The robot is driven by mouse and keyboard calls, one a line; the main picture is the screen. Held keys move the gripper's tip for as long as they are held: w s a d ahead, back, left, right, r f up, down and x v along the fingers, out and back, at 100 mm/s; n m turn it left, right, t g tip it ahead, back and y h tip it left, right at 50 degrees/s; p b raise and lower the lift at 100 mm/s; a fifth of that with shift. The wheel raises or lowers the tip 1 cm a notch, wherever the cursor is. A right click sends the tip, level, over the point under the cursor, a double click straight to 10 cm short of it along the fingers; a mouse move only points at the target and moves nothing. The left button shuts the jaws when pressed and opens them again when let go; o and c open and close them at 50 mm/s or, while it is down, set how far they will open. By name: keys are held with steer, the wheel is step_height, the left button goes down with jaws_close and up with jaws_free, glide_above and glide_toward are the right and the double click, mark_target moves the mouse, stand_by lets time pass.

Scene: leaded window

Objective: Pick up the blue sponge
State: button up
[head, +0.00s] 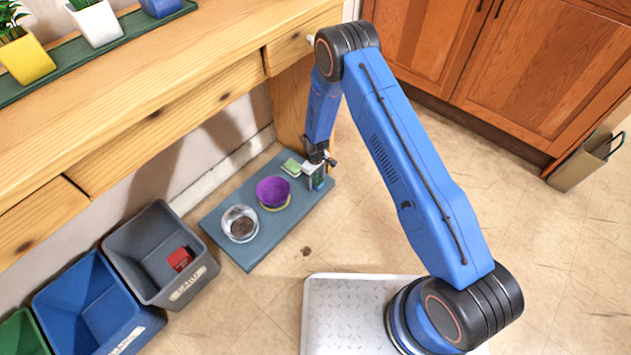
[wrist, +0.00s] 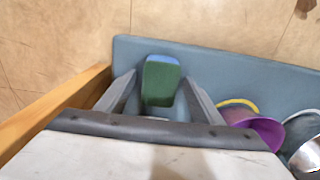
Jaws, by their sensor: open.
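In the wrist view the blue sponge (wrist: 161,82), with a green face and a blue far end, stands between the two fingers of my gripper (wrist: 160,95). The fingers are open, one on each side, with small gaps visible. In the head view my gripper (head: 316,172) is low over the right end of the slate-blue mat (head: 247,252). The sponge shows there only as a small dark blue-green patch (head: 319,183), partly hidden by the gripper.
A pale green sponge (head: 291,167), a purple bowl (head: 273,191) with yellow beneath and a clear bowl (head: 240,222) with dark contents share the mat. A wooden bench leg (head: 290,108) stands close behind the gripper.

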mark_target(316, 179)
steer(key=shift+c, duration=0.2)
steer(key=c, duration=1.1)
step_height(316, 179, up, 10)
steer(key=shift+r, duration=0.1)
